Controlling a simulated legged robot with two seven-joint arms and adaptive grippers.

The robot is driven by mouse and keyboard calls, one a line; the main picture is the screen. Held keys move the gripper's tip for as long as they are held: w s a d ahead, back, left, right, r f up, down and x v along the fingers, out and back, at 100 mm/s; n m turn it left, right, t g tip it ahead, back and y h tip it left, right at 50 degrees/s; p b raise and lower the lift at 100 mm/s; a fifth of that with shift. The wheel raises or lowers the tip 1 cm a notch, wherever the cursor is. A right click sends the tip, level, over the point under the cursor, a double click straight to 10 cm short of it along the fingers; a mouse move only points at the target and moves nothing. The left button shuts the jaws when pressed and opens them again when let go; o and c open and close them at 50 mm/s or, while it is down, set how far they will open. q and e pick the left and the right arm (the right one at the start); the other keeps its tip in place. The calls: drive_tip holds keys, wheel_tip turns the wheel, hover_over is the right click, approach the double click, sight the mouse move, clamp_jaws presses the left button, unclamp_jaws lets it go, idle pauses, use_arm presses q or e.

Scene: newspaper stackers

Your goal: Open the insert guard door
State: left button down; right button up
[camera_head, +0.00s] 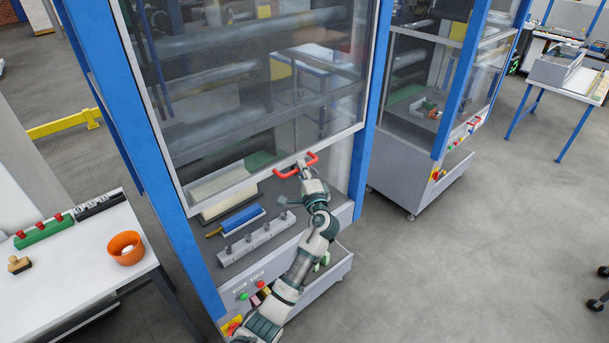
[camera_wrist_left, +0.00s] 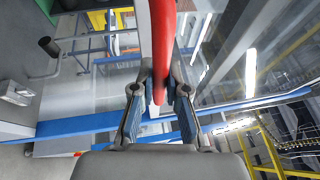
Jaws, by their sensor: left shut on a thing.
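The insert guard door (camera_head: 250,90) is a large clear panel with a grey frame between blue posts. Its bottom edge stands above the machine's deck, with a gap beneath through which the deck shows. A red handle (camera_head: 286,174) sits on the door's bottom rail, toward the right. My left gripper (camera_head: 302,171) is at this handle, its arm reaching up from below. In the left wrist view the red handle (camera_wrist_left: 162,40) runs down between the fingers of my left gripper (camera_wrist_left: 160,100), which is shut on it. My right gripper is not in view.
A white table (camera_head: 70,270) with an orange bowl (camera_head: 126,247) stands at left. A similar machine (camera_head: 420,150) stands at right. The floor (camera_head: 450,270) at right front is clear.

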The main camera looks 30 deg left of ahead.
use_arm(q)
drive_tip(key=r+p, duration=0.1)
drive_tip(key=r, duration=0.1)
drive_tip(key=r+p, duration=0.1)
drive_tip(key=r, duration=0.2)
drive_tip(key=r+p, duration=0.1)
drive_tip(key=r, duration=0.1)
drive_tip(key=shift+s+a+r+p, duration=0.1)
drive_tip(key=shift+a+r+p, duration=0.2)
drive_tip(key=shift+r+p, duration=0.05)
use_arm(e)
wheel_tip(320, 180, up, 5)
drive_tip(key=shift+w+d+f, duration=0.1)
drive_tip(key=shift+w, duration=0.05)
use_arm(q)
drive_tip(key=c, duration=1.2)
unclamp_jaws()
drive_tip(key=shift+a, duration=0.1)
drive_tip(key=shift+a+f, duration=0.15)
drive_tip(key=shift+a, duration=0.15)
drive_tip(key=v, duration=1.1)
drive_tip(key=shift+s+d+f, duration=0.2)
drive_tip(key=shift+s, duration=0.05)
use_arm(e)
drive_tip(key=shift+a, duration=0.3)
use_arm(q)
drive_tip(key=shift+a, duration=0.1)
